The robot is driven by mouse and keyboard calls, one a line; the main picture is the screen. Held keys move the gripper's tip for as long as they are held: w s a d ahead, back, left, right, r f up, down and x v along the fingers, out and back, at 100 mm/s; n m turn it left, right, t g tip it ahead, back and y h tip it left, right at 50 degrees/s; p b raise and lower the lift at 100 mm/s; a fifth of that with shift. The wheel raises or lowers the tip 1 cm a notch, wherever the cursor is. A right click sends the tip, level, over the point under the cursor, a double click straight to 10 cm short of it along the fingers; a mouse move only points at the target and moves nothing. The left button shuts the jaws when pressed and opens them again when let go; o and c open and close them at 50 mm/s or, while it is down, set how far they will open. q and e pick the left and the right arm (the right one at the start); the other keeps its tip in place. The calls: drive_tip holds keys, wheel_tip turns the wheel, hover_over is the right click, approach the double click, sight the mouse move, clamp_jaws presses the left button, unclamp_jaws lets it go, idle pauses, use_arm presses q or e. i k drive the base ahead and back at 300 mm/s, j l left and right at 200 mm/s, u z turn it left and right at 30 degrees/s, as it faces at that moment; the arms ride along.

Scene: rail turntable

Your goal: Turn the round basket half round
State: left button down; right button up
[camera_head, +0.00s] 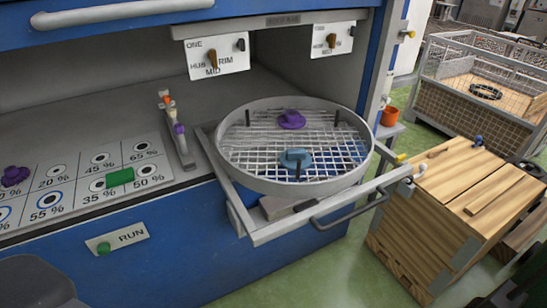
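The round basket (228,167) is a shallow grey ring with a wire mesh floor. It sits level on a pulled-out grey slide frame (263,236) in front of the blue cabinet. A purple knobbed piece (292,120) lies on the mesh toward the back, and a blue one (296,159) toward the front. Several dark upright pins stand inside the rim. A dark curved handle (350,212) is at the frame's front.
A panel (126,158) with percentage-marked rings and a green block (119,177) lies left of the basket. A RUN button (103,248) is on the cabinet front. A wooden crate (440,200) stands close right. A wire cage (470,115) is behind it. Green floor is open below.

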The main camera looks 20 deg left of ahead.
sight(261, 183)
drive_tip(key=i+j+u, duration=0.2)
drive_tip(key=i+j, duration=0.15)
drive_tip(key=i+j+u, duration=0.25)
drive_tip(key=i, duration=0.3)
